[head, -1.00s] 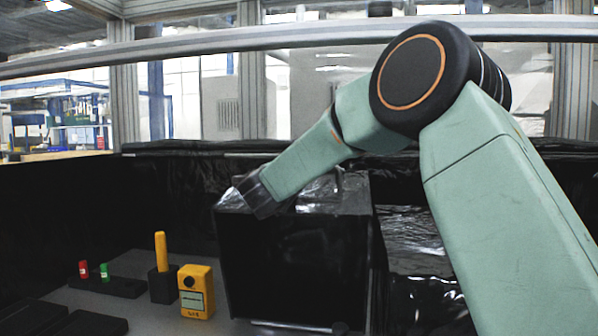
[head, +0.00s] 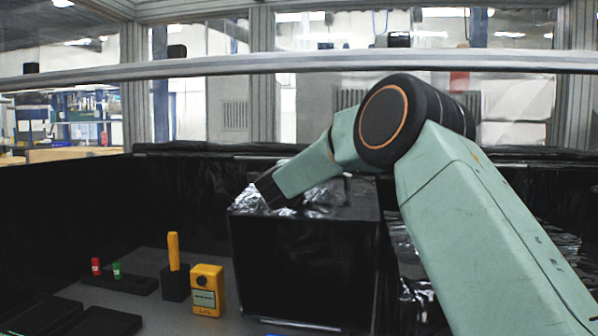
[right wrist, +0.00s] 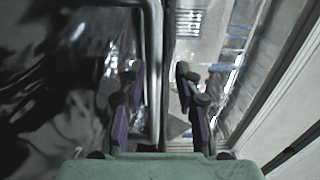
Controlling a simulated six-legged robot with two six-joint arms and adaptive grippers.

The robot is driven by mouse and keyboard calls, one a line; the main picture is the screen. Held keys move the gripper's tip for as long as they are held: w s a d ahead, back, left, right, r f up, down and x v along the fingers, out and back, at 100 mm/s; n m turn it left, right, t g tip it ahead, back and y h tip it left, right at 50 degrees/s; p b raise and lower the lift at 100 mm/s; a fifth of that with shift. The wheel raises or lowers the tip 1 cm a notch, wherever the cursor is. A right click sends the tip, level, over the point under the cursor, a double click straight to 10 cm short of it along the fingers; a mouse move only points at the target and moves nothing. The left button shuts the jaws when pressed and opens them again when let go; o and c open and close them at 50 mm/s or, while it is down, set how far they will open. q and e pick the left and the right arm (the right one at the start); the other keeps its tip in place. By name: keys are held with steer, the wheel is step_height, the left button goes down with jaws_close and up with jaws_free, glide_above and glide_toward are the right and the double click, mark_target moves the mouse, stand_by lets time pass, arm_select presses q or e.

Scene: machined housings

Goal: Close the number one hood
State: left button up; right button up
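A black box-shaped hood (head: 305,265) stands on the grey table, right of centre in the head view. Its front face is dark and its top is shiny and wrinkled. I cannot read a number on it. My right gripper (head: 275,190) is over the left part of the hood's top; its fingertips are hard to make out there. In the right wrist view the two fingers (right wrist: 158,100) are apart. A grey bar or edge (right wrist: 156,60) runs between them, closer to the left finger, and I cannot tell whether it is touched. My left gripper is out of view.
A yellow device (head: 206,290) and a black block (head: 175,283) with a yellow stick (head: 173,251) stand left of the hood. A red piece (head: 96,266) and a green piece (head: 117,270) sit in a black holder (head: 130,284). Dark walls and a metal rail lie behind.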

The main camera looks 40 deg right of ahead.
steer(key=shift+s+d+f, duration=0.1)
steer(key=shift+s+d, duration=0.05)
steer(key=shift+d, duration=0.15)
steer(key=shift+c, duration=0.8)
steer(key=shift+d+f, duration=0.25)
steer(key=shift+d, duration=0.2)
steer(key=shift+d+f, duration=0.2)
steer(key=shift+d, duration=0.25)
steer(key=c, duration=0.3)
steer(key=shift+w+f, duration=0.1)
steer(key=shift+w, duration=0.1)
steer(key=shift+c, duration=0.7)
steer(key=shift+s+a+r, duration=0.1)
steer(key=shift+a+r, duration=0.2)
steer(key=shift+a, duration=0.25)
jaws_close()
steer(key=shift+d+f, duration=0.25)
